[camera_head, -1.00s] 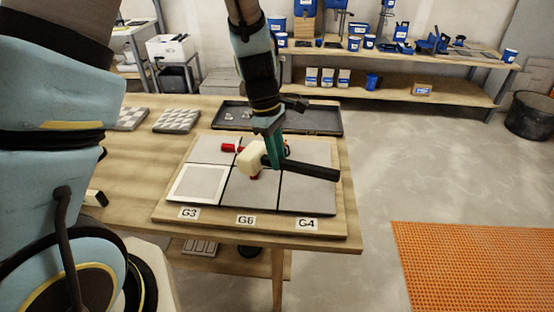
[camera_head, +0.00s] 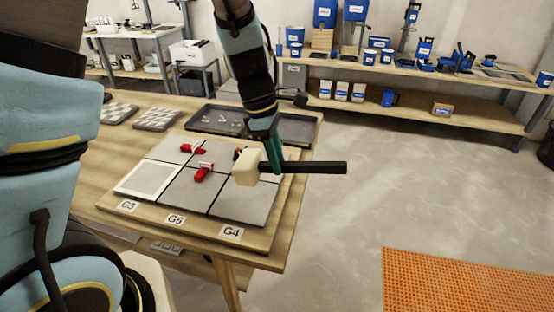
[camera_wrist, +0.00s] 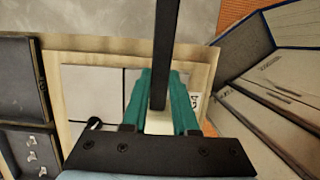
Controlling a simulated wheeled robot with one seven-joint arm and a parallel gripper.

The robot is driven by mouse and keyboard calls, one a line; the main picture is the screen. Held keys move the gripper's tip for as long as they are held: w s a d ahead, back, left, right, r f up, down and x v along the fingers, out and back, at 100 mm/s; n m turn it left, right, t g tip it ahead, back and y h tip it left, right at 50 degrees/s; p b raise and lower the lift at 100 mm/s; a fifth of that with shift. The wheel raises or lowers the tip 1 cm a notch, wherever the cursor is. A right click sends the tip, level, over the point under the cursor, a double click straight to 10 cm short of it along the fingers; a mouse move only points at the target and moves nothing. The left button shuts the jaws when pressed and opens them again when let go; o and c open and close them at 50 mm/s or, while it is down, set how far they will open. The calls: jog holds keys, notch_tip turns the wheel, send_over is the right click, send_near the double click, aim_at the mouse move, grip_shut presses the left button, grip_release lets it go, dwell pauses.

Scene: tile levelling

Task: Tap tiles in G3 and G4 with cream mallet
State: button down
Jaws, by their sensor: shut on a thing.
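My gripper (camera_head: 274,152) is shut on the black handle of the cream mallet (camera_head: 246,168). The mallet is above the right part of the tile board, with its handle (camera_head: 318,167) pointing right past the board's edge. In the wrist view the dark handle (camera_wrist: 166,50) runs up between the teal fingers (camera_wrist: 160,105). The G3 tile (camera_head: 148,181), front left, has a white border. The G4 tile (camera_head: 245,203) is front right, below and in front of the mallet head. I cannot tell the gap between head and tiles.
A dark tray (camera_head: 222,121) is at the back of the table. Patterned tile blocks (camera_head: 157,120) lie at the left.

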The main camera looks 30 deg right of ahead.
notch_tip(320, 180, down, 8)
jog(key=b, duration=0.8)
jog(key=shift+f, duration=0.15)
notch_tip(320, 180, up, 5)
jog(key=p, duration=0.5)
jog(key=shift+f, duration=0.15)
jog(key=shift+f, duration=0.15)
notch_tip(320, 180, down, 5)
jog(key=b, duration=0.4)
notch_tip(320, 180, up, 6)
jog(key=p, duration=0.6)
jog(key=shift+f, duration=0.25)
